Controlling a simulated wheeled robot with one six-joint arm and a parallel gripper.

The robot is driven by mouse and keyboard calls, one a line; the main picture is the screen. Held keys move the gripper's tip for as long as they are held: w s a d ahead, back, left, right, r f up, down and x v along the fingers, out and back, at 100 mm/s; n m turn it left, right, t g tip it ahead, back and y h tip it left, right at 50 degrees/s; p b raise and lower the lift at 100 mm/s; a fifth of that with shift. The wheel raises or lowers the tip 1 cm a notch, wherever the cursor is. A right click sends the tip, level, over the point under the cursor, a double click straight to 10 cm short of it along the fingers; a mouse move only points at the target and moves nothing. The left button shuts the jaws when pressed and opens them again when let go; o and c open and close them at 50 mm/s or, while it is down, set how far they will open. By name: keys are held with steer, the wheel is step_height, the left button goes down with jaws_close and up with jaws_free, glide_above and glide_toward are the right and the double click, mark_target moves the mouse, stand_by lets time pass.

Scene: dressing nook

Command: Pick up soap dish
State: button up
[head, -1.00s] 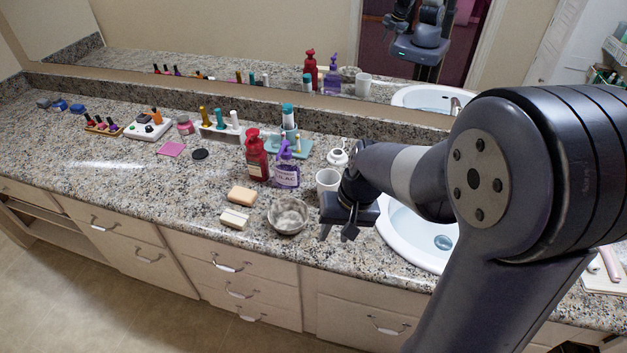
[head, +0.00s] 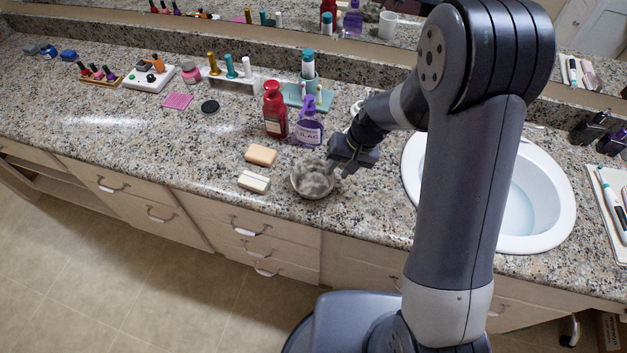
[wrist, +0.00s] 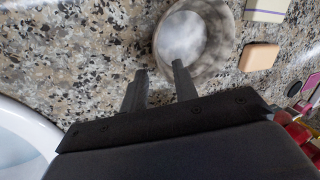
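The soap dish appears to be the round grey stone-like bowl (head: 312,182) on the granite counter near its front edge. In the wrist view the bowl (wrist: 222,55) is at the top centre, with a pale hollow. My gripper (head: 340,171) is at the bowl's right side in the head view. In the wrist view my gripper (wrist: 159,68) is open, its two fingers apart with nothing seen between them but counter. One fingertip overlaps the bowl's near rim and the other is outside it. I cannot tell whether they touch.
A tan soap bar (head: 261,155) and a cream bar (head: 253,181) lie left of the bowl. A red bottle (head: 274,112) and a purple bottle (head: 309,127) stand behind it. The sink (head: 548,205) is to the right. The counter's front left is clear.

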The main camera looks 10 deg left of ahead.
mark_target(334, 176)
steer(key=shift+x, duration=1.95)
steer(key=shift+d, duration=0.1)
jaws_close()
